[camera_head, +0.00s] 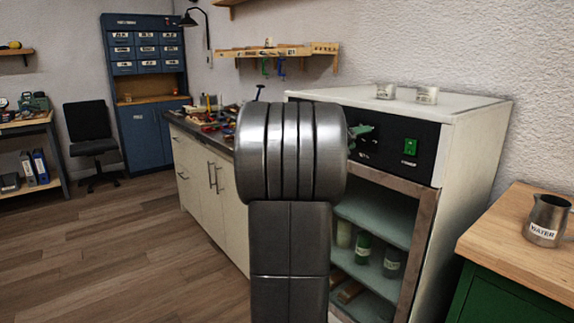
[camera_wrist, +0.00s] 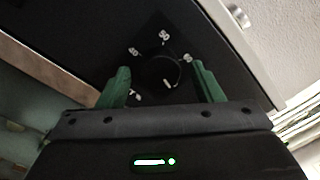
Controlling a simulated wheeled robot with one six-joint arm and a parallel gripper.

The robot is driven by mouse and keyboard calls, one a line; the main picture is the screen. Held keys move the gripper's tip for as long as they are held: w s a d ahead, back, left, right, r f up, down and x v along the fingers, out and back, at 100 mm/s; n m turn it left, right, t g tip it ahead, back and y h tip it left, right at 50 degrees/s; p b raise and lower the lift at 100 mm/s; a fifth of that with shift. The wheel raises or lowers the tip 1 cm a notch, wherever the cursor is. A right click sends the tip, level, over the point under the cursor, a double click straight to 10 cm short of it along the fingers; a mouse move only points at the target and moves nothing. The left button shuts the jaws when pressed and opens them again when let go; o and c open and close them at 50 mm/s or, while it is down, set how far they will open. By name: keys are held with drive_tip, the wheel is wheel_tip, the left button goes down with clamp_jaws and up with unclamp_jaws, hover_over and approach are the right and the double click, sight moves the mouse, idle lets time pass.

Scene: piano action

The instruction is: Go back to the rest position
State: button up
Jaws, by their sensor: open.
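My gripper (camera_wrist: 160,66) is open in the wrist view, its two green fingers apart. A round black knob (camera_wrist: 160,74) on a black panel with white marks shows between the fingers; I cannot tell whether either finger touches it. In the head view my grey arm fills the middle and hides most of my gripper. Only a bit of green finger (camera_head: 360,130) shows at its right, in front of the black control panel (camera_head: 424,152) of the white cabinet.
The white cabinet (camera_head: 480,140) has an open shelved front with jars inside and two white cups on top. A cluttered workbench (camera_head: 215,205) stands to its left. A wooden-topped green cabinet (camera_head: 510,235) with a metal pitcher (camera_head: 546,220) is at right. Floor at left is clear.

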drive_tip(key=shift+a, duration=0.1)
drive_tip(key=v, duration=1.4)
drive_tip(key=x, duration=1.4)
drive_tip(key=n+p, duration=0.7)
drive_tip(key=n, duration=0.3)
drive_tip(key=n+p, duration=0.8)
drive_tip(key=n, duration=0.3)
drive_tip(key=shift+s+f+t+y, duration=0.1)
drive_tip(key=shift+t+y, duration=0.3)
